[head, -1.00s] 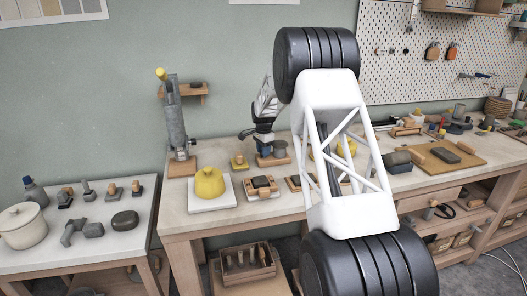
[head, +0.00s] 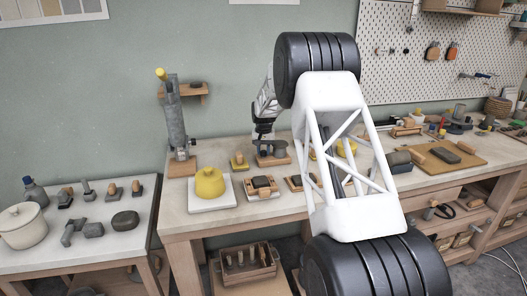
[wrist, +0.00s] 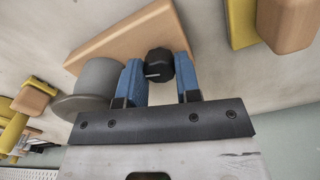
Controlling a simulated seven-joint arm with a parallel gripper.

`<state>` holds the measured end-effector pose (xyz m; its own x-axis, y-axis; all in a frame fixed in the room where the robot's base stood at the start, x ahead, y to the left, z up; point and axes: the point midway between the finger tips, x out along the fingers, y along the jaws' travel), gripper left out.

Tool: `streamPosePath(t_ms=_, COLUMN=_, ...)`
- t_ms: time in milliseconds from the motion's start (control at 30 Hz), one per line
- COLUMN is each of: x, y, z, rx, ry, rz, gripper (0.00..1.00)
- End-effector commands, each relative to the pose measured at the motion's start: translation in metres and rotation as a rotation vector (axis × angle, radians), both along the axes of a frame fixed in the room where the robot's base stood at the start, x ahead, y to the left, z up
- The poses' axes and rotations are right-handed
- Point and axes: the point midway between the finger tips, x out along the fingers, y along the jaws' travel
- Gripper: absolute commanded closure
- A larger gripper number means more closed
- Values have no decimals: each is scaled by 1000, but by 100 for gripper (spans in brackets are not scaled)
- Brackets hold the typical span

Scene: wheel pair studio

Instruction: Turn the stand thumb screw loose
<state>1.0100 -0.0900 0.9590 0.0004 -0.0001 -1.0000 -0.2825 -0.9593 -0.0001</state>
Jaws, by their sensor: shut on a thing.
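In the wrist view, the stand thumb screw (wrist: 160,62) is a small black ribbed knob with a pale line across its face. My gripper (wrist: 159,78) has blue fingers, one on each side of the knob, and is shut on it. The stand's wooden base (wrist: 128,42) lies behind the knob, with a grey round part (wrist: 92,88) at its left. In the head view, my gripper (head: 263,133) is small and points down at the stand (head: 275,158) on the long bench. The knob cannot be made out there.
A small yellow-and-wood block (head: 239,162) stands left of the stand, and a yellow rounded pot (head: 210,183) is further left. A wooden-topped block (head: 262,187) sits in front. A tall grey clamp-like post (head: 176,125) stands at the back left.

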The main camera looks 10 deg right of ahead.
Motion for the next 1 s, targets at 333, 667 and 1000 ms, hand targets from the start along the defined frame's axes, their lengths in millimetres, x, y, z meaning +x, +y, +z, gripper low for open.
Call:
streamPosePath(t_ms=333, x=-1, y=1, z=0, rx=0, ry=2, rz=231, gripper=93)
streamPosePath(t_ms=667, x=-1, y=1, z=0, rx=1, ry=3, rz=302, gripper=93)
streamPosePath(t_ms=1000, x=-1, y=1, z=0, rx=0, ry=2, rz=303, gripper=66)
